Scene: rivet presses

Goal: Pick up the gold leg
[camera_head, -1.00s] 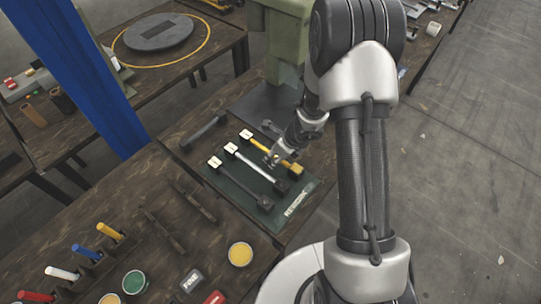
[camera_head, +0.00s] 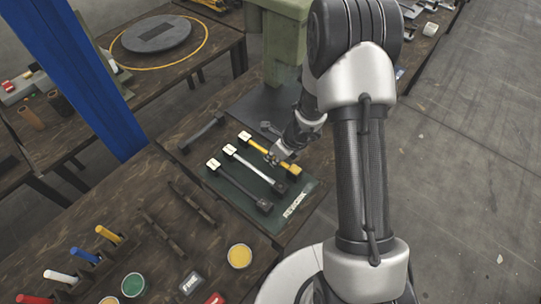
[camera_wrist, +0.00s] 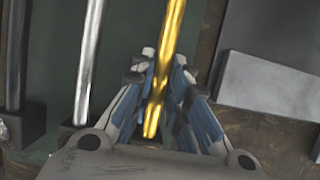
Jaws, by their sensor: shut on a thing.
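The gold leg (camera_head: 258,145) lies on the green mat (camera_head: 232,193) at the far right of a row of legs, with a pale block at one end and a yellow block at the other. In the wrist view the gold leg (camera_wrist: 172,38) runs down between the fingers. My gripper (camera_head: 272,159) is at the middle of the gold leg; in the wrist view my gripper (camera_wrist: 167,85) is shut on it. I cannot tell any gap between the leg and the mat. The far end of the leg is out of the wrist view.
A white leg (camera_head: 250,164) lies close beside the gold one, with a dark grey leg (camera_head: 236,184) beyond it. A green press (camera_head: 285,45) stands behind the mat on a dark base plate.

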